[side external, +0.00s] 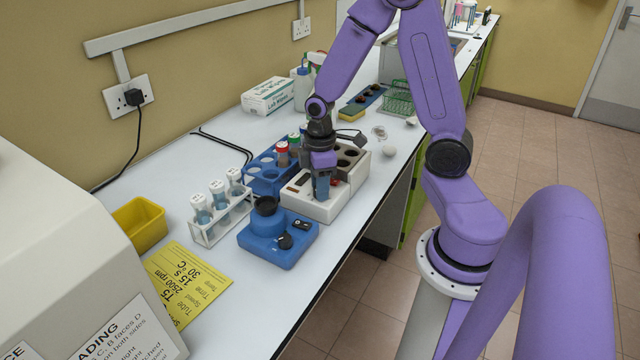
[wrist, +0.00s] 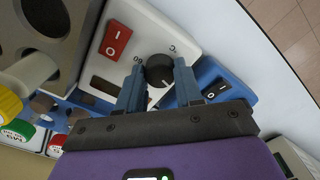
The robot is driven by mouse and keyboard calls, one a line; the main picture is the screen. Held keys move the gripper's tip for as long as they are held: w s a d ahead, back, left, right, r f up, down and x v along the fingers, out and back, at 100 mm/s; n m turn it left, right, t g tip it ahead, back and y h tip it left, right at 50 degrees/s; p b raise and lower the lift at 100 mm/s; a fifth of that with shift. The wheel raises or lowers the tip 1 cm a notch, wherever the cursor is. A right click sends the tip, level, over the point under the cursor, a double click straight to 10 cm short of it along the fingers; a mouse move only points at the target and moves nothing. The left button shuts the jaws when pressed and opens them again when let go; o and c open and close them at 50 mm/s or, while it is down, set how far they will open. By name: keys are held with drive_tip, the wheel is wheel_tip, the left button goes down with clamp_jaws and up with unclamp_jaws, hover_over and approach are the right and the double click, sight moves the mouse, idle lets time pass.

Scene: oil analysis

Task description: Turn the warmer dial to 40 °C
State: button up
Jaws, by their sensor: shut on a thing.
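The warmer (side external: 328,208) is a white box with a block of dark wells on the bench. In the wrist view its white panel (wrist: 185,25) carries a black round dial (wrist: 158,70) with a white pointer line, a red rocker switch (wrist: 115,40) and a dark display window. My gripper (wrist: 158,82) points down at the panel with its two blue fingers on either side of the dial, shut on it. In the side view my gripper (side external: 322,190) stands over the warmer's front and hides the dial.
A blue mixer (side external: 278,243) with a black cup stands close in front of the warmer. A blue tube rack (side external: 268,180) is beside it, and a white rack (side external: 222,220) holds capped tubes. A yellow tray (side external: 140,225) and a yellow note (side external: 187,282) lie further left.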

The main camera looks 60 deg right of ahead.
drive_tip(key=shift+m, duration=0.3)
drive_tip(key=m, duration=0.9)
idle(0.6)
drive_tip(key=o, duration=1)
drive_tip(key=shift+o, duration=0.2)
drive_tip(key=shift+r, duration=0.1)
wheel_tip(320, 180, up, 17)
drive_tip(key=shift+r, duration=0.15)
